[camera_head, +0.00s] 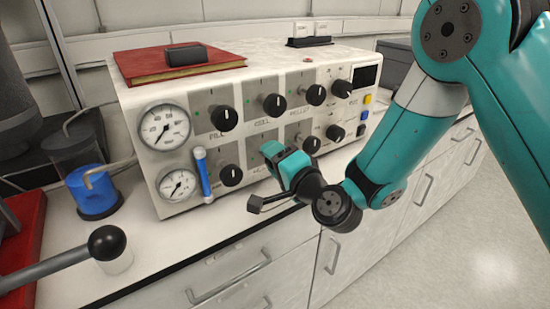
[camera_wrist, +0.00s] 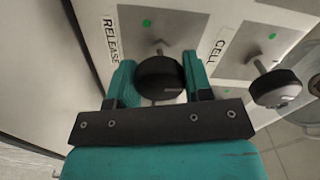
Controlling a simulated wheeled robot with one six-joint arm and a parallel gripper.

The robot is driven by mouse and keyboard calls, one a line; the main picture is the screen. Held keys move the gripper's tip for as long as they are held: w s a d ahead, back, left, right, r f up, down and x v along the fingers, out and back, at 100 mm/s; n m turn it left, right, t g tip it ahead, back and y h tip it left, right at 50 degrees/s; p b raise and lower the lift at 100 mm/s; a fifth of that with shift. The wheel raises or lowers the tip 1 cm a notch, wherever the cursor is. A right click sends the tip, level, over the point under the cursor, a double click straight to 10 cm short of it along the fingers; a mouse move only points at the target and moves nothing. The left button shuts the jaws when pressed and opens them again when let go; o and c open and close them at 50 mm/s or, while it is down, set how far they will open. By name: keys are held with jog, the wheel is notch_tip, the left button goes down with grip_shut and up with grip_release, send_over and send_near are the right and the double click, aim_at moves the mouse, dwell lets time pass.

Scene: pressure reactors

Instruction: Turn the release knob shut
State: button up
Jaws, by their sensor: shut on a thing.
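The release knob (camera_wrist: 160,77) is a round black knob on a grey plate marked RELEASE in the wrist view, with a pale line on its face. The fingers of my gripper (camera_wrist: 158,84) stand on both sides of it, closed on it. A green dot (camera_wrist: 146,22) is on the plate above the knob. In the head view my gripper (camera_head: 272,150) is against the lower row of the white control box (camera_head: 200,85), and it hides the knob there.
The cell knob (camera_wrist: 275,88) is close beside, on the right in the wrist view. Several other black knobs, two round gauges (camera_head: 164,127) and a blue-filled tube (camera_head: 202,175) are on the panel. A red book (camera_head: 150,66) lies on top. The counter front is mostly clear.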

jog(key=shift+w+d+r+m, duration=0.15)
jog(key=shift+m, duration=0.55)
jog(key=o, duration=0.9)
jog(key=shift+d, duration=0.1)
